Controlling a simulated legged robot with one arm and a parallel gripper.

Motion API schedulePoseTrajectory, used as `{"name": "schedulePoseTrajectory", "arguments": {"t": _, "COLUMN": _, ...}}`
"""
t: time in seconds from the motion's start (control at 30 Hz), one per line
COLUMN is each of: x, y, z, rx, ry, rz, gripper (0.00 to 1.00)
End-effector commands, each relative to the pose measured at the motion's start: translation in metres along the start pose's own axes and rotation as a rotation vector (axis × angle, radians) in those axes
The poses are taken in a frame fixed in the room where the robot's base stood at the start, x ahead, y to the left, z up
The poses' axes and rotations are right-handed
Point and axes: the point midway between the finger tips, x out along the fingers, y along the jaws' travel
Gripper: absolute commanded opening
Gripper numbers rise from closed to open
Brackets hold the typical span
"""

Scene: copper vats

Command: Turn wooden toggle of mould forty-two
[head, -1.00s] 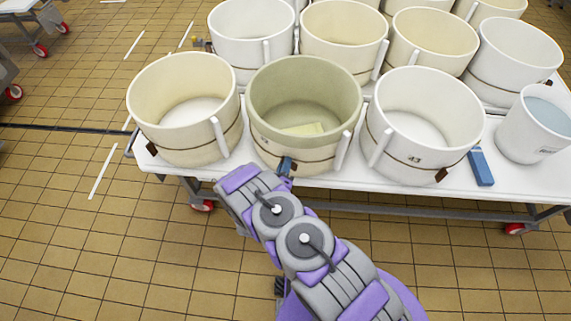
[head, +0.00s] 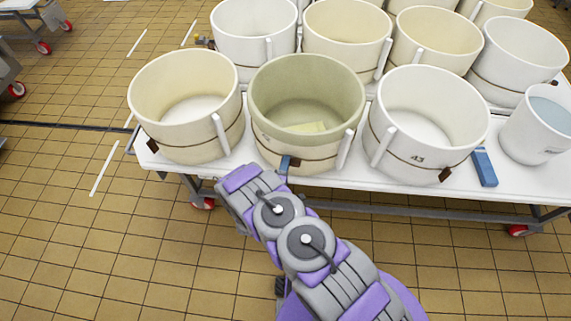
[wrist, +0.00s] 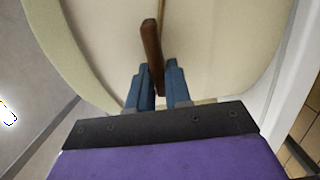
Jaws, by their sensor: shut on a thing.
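The greenish-cream mould (head: 310,92) stands at the front of the table, between a cream mould and the mould marked 43; I cannot read its own number. A thin cord runs around it. Its brown wooden toggle (head: 295,162) sits on the cord at the front wall. In the wrist view the toggle (wrist: 151,42) is a dark wooden stick, slightly tilted, with its lower end between the blue fingers. My gripper (wrist: 157,80) is shut on the toggle, close to the mould wall. In the head view my gripper (head: 286,164) is partly hidden by my arm.
Mould 43 (head: 428,105) stands to the right and a cream mould (head: 185,95) to the left. A blue block (head: 484,167) and a white bucket of liquid (head: 540,125) are at the table's right. More moulds stand behind.

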Motion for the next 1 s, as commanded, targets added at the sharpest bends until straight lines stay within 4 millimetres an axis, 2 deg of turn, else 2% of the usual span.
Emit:
{"name": "schedulePoseTrajectory", "arguments": {"t": 0.47, "x": -0.0021, "y": -0.004, "z": -0.002, "rx": -0.018, "ry": 0.008, "rz": -0.009, "gripper": 0.0}}
{"name": "schedulePoseTrajectory", "arguments": {"t": 0.5, "x": -0.0021, "y": -0.004, "z": -0.002, "rx": -0.018, "ry": 0.008, "rz": -0.009, "gripper": 0.2}}
{"name": "schedulePoseTrajectory", "arguments": {"t": 0.7, "x": -0.0017, "y": -0.0025, "z": -0.0013, "rx": -0.016, "ry": 0.005, "rz": -0.006, "gripper": 0.39}}
{"name": "schedulePoseTrajectory", "arguments": {"t": 1.0, "x": -0.0033, "y": -0.0005, "z": 0.0008, "rx": -0.014, "ry": 0.003, "rz": -0.003, "gripper": 0.39}}
